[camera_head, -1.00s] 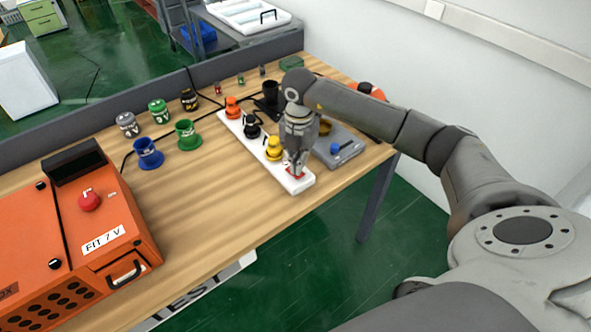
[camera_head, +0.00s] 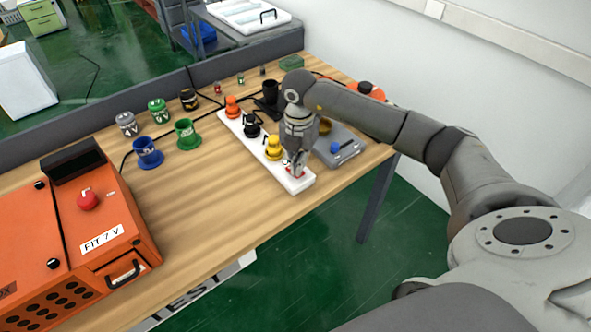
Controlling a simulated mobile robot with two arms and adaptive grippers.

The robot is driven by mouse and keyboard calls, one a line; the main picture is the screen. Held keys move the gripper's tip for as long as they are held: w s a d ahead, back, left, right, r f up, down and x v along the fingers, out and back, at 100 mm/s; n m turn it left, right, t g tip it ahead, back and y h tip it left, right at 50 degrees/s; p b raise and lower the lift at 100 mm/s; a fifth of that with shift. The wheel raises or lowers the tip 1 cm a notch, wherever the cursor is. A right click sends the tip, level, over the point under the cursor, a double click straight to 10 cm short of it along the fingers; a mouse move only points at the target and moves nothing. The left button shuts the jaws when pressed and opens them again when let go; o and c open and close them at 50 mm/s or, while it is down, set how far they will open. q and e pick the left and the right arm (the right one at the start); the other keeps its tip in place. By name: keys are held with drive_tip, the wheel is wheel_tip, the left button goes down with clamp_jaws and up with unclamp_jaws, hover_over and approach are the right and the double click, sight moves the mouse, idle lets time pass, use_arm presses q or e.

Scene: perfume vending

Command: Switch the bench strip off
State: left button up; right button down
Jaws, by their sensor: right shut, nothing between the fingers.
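The bench strip (camera_head: 228,121) is a long white power strip lying slantwise on the wooden bench. Orange, black and yellow plugs stand in it. A red switch (camera_head: 300,173) is at its near end. My right gripper (camera_head: 297,172) points down over that end with its fingers shut and empty. Its fingertips are at the red switch and hide part of it; I cannot tell if they touch it. The switch's position cannot be made out. My left gripper is not in view.
An orange case (camera_head: 85,235) with a red knob takes up the bench's left. Blue (camera_head: 148,153) and green (camera_head: 187,135) cups stand mid-bench, with small labelled jars behind. A grey device (camera_head: 345,152) with a blue knob sits right of the strip. Bare wood lies before the strip.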

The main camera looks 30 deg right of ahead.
drive_tip(key=shift+s+f+b, duration=0.1)
drive_tip(key=shift+f+b, duration=0.6)
drive_tip(key=shift+f, duration=0.35)
idle(0.4)
drive_tip(key=shift+r+p, duration=0.7)
drive_tip(key=shift+r, duration=0.1)
drive_tip(key=shift+r+p, duration=1.8)
drive_tip(key=shift+r, duration=0.95)
